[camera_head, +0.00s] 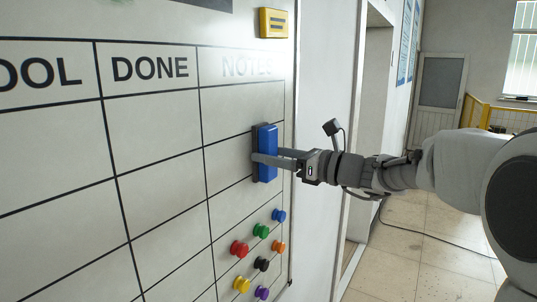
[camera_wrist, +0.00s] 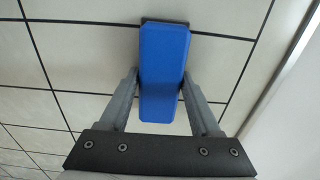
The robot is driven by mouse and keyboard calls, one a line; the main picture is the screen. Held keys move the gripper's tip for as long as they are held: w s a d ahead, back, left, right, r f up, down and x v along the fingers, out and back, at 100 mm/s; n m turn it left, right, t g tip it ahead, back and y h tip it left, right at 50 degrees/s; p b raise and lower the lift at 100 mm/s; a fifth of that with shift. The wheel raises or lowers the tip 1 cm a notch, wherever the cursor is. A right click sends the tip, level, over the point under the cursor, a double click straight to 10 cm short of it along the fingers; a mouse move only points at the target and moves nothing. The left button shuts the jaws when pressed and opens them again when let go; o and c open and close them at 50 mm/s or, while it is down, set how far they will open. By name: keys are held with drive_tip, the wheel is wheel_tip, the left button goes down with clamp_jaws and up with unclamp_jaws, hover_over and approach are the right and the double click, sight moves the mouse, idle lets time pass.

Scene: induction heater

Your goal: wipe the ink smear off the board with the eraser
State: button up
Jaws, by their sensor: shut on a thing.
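The eraser (camera_head: 267,153) is a blue block with a dark pad. It stands upright against the whiteboard (camera_head: 160,130), in the right column of the grid, and its pad appears to touch the board. My gripper (camera_head: 262,160) is shut on the eraser from the right, one finger on each side. In the wrist view the eraser (camera_wrist: 164,70) sits between the two fingers of my gripper (camera_wrist: 162,95). I see no clear ink smear; the NOTES heading (camera_head: 246,67) looks pale and faded. The board directly behind the eraser is hidden.
Several coloured magnets (camera_head: 261,264) are on the board below the eraser. A yellow box (camera_head: 273,23) is at the top right of the board. The board's right edge and a doorway (camera_head: 375,110) lie beyond. The grid cells left of the eraser are clear.

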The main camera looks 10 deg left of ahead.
drive_tip(key=w+p, duration=0.1)
drive_tip(key=w+d, duration=0.1)
drive_tip(key=w, duration=0.1)
drive_tip(key=w+d+p, duration=0.1)
drive_tip(key=w, duration=0.1)
drive_tip(key=shift+w+d+p, duration=0.1)
drive_tip(key=shift+p, duration=0.2)
drive_tip(key=shift+d, duration=0.1)
drive_tip(key=shift+v, duration=2.95)
drive_tip(key=v, duration=0.3)
drive_tip(key=shift+f, duration=0.1)
